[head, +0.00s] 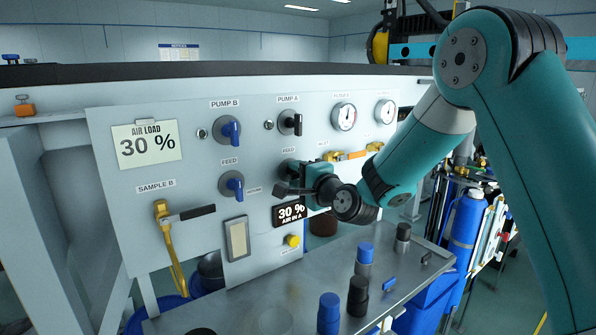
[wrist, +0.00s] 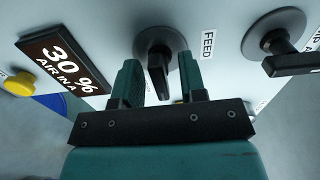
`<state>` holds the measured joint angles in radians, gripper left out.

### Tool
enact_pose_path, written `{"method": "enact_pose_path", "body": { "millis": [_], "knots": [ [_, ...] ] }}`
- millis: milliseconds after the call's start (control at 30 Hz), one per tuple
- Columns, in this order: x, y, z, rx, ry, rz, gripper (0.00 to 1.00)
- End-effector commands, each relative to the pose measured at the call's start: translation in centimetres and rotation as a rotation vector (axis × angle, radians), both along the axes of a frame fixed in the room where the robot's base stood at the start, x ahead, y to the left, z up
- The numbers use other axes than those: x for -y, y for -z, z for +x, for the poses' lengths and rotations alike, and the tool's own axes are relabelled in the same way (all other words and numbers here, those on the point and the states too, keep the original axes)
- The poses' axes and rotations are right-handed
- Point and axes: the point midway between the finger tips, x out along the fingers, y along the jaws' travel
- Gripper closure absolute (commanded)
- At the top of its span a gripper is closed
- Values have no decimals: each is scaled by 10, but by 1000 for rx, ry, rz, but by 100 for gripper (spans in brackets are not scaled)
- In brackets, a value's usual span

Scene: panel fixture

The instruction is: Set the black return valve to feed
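The black valve (wrist: 158,72) has a round grey base and a black lever handle. In the wrist view its handle stands between my gripper's two teal fingers (wrist: 160,85), with a gap on each side. The handle points down in that picture, and a FEED label (wrist: 208,45) is to the right of the base, beside the handle's line. In the head view my gripper (head: 287,182) is at the panel below the PUMP A valve and hides most of the black valve. My gripper is open.
The AIR IN A display (head: 290,213) and a yellow button (head: 292,240) are below my gripper. A second black valve, PUMP A (head: 290,123), is above; blue valves (head: 231,184) are at left. Blue and black cylinders stand on the metal bench (head: 225,318).

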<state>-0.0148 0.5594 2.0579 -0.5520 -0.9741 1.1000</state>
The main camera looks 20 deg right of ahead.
Motion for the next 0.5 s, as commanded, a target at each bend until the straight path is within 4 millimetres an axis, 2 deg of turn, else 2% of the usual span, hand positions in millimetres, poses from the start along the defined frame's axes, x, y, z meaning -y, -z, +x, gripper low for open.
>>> {"method": "enact_pose_path", "body": {
  "millis": [233,400,500],
  "knots": [
    [0,0,1,0,0,0,62],
    [0,0,1,0,0,0,100],
    [0,0,1,0,0,0,100]
  ]
}}
